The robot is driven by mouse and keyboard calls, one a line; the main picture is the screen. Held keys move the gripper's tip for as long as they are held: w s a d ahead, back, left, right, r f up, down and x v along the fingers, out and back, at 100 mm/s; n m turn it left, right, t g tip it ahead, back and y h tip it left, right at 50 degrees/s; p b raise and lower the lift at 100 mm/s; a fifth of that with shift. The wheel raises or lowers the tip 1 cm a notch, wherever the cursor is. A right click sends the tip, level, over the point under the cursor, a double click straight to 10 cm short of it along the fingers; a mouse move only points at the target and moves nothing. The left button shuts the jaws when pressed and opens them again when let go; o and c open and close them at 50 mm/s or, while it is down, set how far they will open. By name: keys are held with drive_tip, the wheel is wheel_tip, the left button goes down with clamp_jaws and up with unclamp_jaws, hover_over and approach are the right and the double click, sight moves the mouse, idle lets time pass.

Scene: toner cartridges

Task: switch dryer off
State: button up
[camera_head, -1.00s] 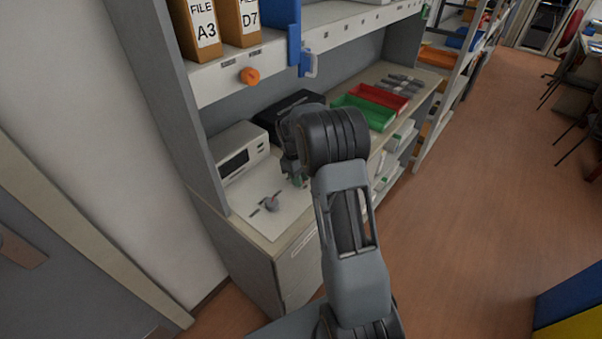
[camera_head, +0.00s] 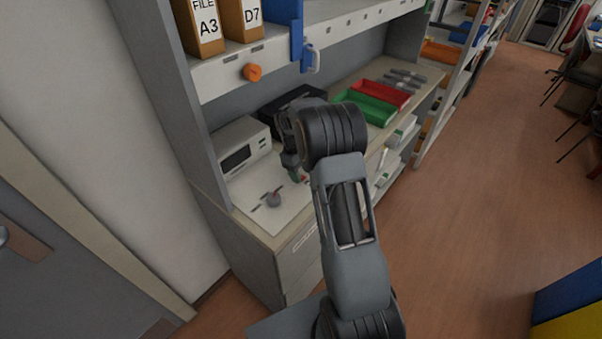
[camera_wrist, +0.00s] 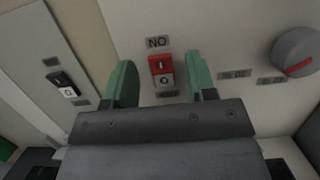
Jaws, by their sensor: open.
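In the wrist view a red rocker switch (camera_wrist: 160,68) sits on a pale panel (camera_wrist: 225,35), marked I and O, with a label reading NO above it. I cannot tell which side is pressed in. My gripper (camera_wrist: 162,80) is open with green fingertips, one on each side of the switch; nothing is held. I cannot tell whether the fingertips touch the panel. In the head view my gripper (camera_head: 296,174) hangs low over the light panel on the counter, partly hidden by my arm. No label in view names the dryer.
A grey knob with a red mark (camera_wrist: 297,52) is right of the red switch, and a black-and-white switch (camera_wrist: 65,85) is left. A white device (camera_head: 241,146) stands behind the panel. Green (camera_head: 364,111) and red (camera_head: 386,93) trays lie farther along the counter, under a shelf.

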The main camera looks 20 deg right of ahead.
drive_tip(key=v, duration=0.7)
drive_tip(key=shift+r+b, duration=0.1)
drive_tip(key=shift+b, duration=0.25)
drive_tip(key=shift+w+m, duration=0.2)
drive_tip(key=shift+m, duration=0.1)
drive_tip(key=s+f, duration=0.1)
drive_tip(key=s+a+f+m, duration=0.1)
drive_tip(key=shift+s+a+f+m+t, duration=0.1)
drive_tip(key=shift+s+f+m+t, duration=0.2)
drive_tip(key=s+a+r+m+t, duration=0.1)
drive_tip(key=s+a+r+t, duration=0.1)
drive_tip(key=s, duration=0.5)
drive_tip(key=s+a+r+t, duration=0.2)
drive_tip(key=s+a+r, duration=0.2)
drive_tip(key=s, duration=0.3)
drive_tip(key=s+a+r+m+t+y, duration=0.1)
drive_tip(key=s+a+r+t, duration=0.1)
drive_tip(key=s, duration=0.5)
wheel_tip(320, 180, up, 2)
drive_tip(key=shift+a+r+m, duration=0.1)
drive_tip(key=shift+a+m, duration=0.2)
drive_tip(key=shift+a, duration=0.15)
